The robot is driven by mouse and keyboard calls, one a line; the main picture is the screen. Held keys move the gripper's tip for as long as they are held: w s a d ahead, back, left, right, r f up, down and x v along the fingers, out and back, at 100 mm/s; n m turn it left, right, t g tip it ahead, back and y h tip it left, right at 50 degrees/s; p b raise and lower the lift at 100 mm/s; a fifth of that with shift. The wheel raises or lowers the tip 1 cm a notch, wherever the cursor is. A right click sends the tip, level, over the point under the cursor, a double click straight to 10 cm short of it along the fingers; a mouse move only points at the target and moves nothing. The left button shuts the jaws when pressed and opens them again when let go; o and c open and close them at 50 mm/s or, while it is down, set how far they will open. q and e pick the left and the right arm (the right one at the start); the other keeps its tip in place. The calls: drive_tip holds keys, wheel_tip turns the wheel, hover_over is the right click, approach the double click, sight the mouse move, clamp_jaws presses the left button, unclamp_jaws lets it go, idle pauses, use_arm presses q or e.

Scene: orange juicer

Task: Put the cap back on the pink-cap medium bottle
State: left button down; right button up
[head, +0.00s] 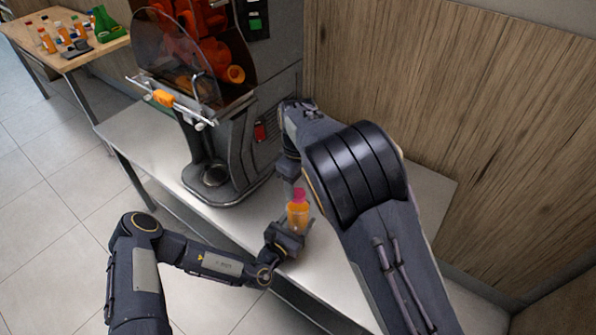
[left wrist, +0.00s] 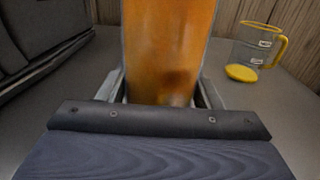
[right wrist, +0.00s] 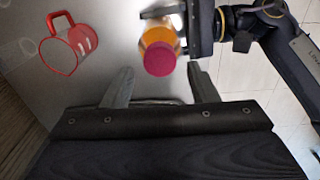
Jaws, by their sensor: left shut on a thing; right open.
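The medium bottle (head: 297,214) is filled with orange juice and stands upright in my left gripper (head: 292,234), at the front edge of the white table. The left wrist view shows the bottle's orange body (left wrist: 168,45) close up between the fingers. The pink cap (head: 299,194) sits at the bottle's top; I cannot tell how tightly. In the right wrist view the cap (right wrist: 160,59) shows as a round pink disc. My right gripper (right wrist: 160,84) is open, its fingers apart and empty, with the cap just beyond them. In the head view my right arm hides part of this gripper.
The orange juicer (head: 225,120) stands left of the bottle. A clear cup with a yellow handle (left wrist: 281,50) shows in the left wrist view, and one with a red handle (right wrist: 62,22) in the right. A wooden table (head: 75,56) holds small bottles. A wooden wall (head: 430,90) rises behind.

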drive_tip(key=shift+f, duration=1.45)
drive_tip(key=c, duration=1)
drive_tip(key=m, duration=1.4)
drive_tip(key=shift+m, duration=0.4)
drive_tip(key=o, duration=1.1)
